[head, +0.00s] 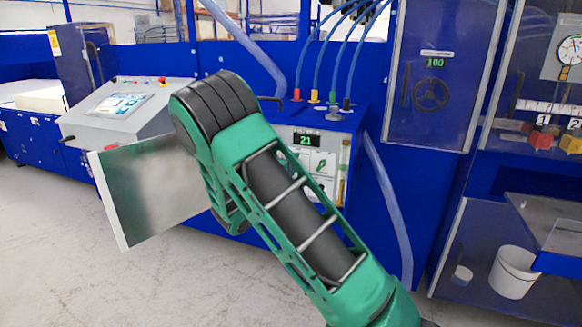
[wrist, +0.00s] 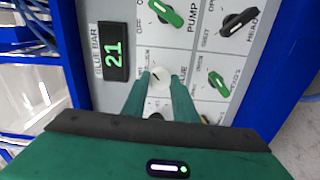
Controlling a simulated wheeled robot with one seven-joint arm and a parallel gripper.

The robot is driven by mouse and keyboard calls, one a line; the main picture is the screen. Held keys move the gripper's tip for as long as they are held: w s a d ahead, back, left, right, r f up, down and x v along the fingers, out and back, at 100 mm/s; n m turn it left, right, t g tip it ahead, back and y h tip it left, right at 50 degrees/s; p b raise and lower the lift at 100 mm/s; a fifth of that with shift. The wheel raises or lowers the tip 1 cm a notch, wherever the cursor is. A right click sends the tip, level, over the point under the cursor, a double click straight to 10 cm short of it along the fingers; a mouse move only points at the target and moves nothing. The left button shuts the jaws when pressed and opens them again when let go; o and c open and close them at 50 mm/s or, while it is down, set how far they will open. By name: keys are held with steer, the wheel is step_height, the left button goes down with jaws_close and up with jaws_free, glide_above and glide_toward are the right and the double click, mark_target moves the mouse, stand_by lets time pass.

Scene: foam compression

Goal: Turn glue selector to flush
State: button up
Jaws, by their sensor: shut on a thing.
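The control panel is a light grey face on a blue cabinet, and it fills the middle of the wrist view. A white round knob (wrist: 159,82) with a dark pointer mark sits between my fingertips, beside lettering partly hidden by a finger that seems to read "GLUE". My gripper (wrist: 160,79) is shut on this knob, one finger on each side. The position labels around the knob are too covered to read. In the head view my green arm hides the gripper and the knob, with part of the panel (head: 328,163) showing beside it.
A "GLUE BAR" display (wrist: 113,52) reads 21. Close by are a green pump switch (wrist: 166,12), a black head switch (wrist: 238,21) and another green switch (wrist: 218,83). Blue hoses (head: 352,50) rise above the cabinet. An open panel door (head: 150,190) stands left of my arm.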

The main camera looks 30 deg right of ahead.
steer(key=shift+a+f+m, duration=0.1)
steer(key=shift+f+m, duration=0.15)
steer(key=shift+m, duration=0.95)
steer(key=shift+s, duration=0.1)
steer(key=o, duration=0.9)
steer(key=shift+o, duration=0.8)
steer(key=shift+r, duration=0.1)
steer(key=v, duration=1)
steer(key=shift+s+a, duration=0.2)
steer(key=shift+a, duration=0.1)
